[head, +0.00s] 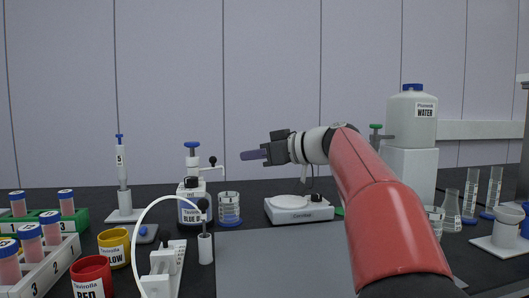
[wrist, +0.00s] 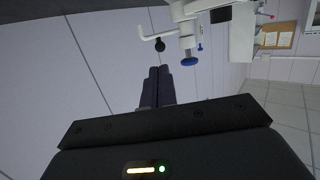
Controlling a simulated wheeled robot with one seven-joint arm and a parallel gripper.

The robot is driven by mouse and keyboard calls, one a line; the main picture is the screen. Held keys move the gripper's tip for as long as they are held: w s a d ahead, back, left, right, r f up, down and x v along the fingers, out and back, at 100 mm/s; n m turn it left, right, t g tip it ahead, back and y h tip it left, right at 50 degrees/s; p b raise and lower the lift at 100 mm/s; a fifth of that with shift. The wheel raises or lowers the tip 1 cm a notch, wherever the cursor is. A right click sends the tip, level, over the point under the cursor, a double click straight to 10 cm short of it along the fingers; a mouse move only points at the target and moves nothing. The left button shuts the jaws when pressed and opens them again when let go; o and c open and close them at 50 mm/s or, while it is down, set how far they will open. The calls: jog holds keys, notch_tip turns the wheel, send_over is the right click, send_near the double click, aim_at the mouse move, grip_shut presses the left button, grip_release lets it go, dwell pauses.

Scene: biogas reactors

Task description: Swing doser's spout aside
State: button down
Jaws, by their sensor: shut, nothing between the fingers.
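In the wrist view the doser's white head (wrist: 187,30) shows at the top, with the blue cap (wrist: 189,61) and the black knob (wrist: 160,45) just beyond my fingertips. My gripper (head: 243,155) is shut and empty, in the air to the right of the knob, apart from it.
A beaker (head: 229,208) stands right beside the doser, and a white scale (head: 298,208) lies below my forearm. A grey mat (head: 285,265) is clear.

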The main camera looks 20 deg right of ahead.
aim_at(216, 159)
jog(key=p+x, duration=0.1)
jog(key=x, duration=0.7)
jog(key=shift+w+p, duration=0.1)
jog(key=shift+p, duration=0.2)
jog(key=shift+d, duration=0.1)
